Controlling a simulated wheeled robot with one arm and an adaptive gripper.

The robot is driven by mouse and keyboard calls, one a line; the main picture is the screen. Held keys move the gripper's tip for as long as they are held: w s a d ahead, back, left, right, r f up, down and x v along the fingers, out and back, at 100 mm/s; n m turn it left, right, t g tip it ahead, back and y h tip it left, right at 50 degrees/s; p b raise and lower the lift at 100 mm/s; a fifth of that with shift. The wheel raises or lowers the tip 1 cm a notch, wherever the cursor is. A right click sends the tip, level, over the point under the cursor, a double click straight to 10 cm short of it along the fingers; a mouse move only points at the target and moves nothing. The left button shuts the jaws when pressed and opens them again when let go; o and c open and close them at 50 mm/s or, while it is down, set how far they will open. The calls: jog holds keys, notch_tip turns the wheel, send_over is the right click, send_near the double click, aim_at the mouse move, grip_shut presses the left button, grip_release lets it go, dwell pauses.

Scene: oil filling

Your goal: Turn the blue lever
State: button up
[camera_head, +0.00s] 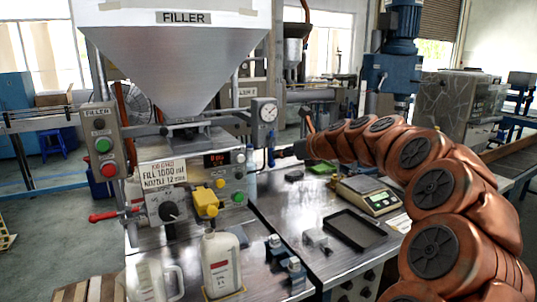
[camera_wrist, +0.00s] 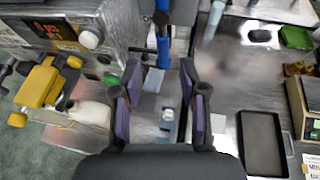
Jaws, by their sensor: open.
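The blue lever (camera_wrist: 163,50) shows in the wrist view at top centre, hanging upright beside the right side of the filler's control box. Its lower end appears between or just beyond my gripper's (camera_wrist: 159,68) two fingertips; I cannot tell the depth gap. The fingers are spread apart, with nothing visibly held. In the head view, a blue lever (camera_head: 271,157) shows below the round gauge, to the right of the control box, and the end of my arm is to its right. My gripper's fingers are hard to make out there.
The control box (camera_wrist: 75,30) with a yellow clamp (camera_wrist: 40,88) stands left of the lever. White bottles (camera_head: 221,262) stand below the filler. A black tray (camera_head: 358,229) and a scale (camera_head: 368,195) lie on the steel table at right. A red-handled lever (camera_head: 103,217) juts out left.

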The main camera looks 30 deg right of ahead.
aim_at(272, 161)
jog(key=shift+d+p+x, duration=0.2)
jog(key=shift+p+x, duration=0.4)
jog(key=shift+x, duration=3.1)
jog(key=shift+c, duration=0.2)
grip_shut()
